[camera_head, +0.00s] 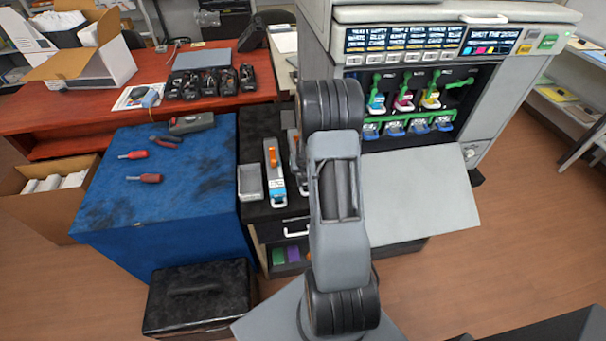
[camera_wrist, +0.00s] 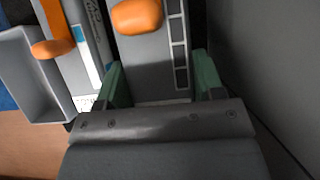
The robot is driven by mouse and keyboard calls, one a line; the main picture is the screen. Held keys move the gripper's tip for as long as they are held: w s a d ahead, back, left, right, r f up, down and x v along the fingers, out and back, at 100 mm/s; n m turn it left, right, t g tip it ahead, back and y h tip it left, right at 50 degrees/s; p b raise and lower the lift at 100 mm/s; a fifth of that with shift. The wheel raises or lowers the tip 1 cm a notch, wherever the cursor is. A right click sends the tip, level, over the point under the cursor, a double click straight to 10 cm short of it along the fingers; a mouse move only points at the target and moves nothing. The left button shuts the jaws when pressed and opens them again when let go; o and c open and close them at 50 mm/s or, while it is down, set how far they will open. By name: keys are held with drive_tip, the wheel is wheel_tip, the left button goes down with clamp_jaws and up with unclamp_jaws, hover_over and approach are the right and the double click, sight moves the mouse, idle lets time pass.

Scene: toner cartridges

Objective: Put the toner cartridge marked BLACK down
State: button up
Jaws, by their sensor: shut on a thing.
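My gripper (camera_wrist: 160,77) shows in the wrist view with its two green fingers on either side of a grey toner cartridge (camera_wrist: 150,62), shut on it. This cartridge has an orange knob and a strip of dark windows along its right side. No colour word on it is readable. In the head view my arm hides the gripper and most of this cartridge. I cannot tell whether the cartridge touches the surface under it. A second cartridge (camera_head: 276,184), with an orange handle and a blue and white label, lies just left of it; it also shows in the wrist view (camera_wrist: 73,50).
A small grey tray (camera_head: 250,182) sits left of the second cartridge on the dark cabinet top. The blue-covered table (camera_head: 110,215) with screwdrivers is further left. The open printer (camera_head: 490,100) with its lowered flap (camera_head: 420,200) is on the right. A grey wall (camera_wrist: 275,60) stands close right of my gripper.

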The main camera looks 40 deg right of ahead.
drive_tip(key=shift+w+d+f+b, duration=0.1)
drive_tip(key=shift+w+f+b, duration=0.05)
drive_tip(key=shift+f+b, duration=0.7)
drive_tip(key=shift+w+d+f+b, duration=0.1)
drive_tip(key=shift+f+b, duration=0.6)
drive_tip(key=shift+f, duration=0.2)
drive_tip(key=shift+f, duration=0.1)
drive_tip(key=shift+f, duration=0.1)
drive_tip(key=o, duration=1.5)
drive_tip(key=shift+s, duration=0.1)
drive_tip(key=shift+c, duration=0.2)
drive_tip(key=shift+r, duration=0.2)
drive_tip(key=p+v, duration=0.6)
drive_tip(key=v, duration=0.6)
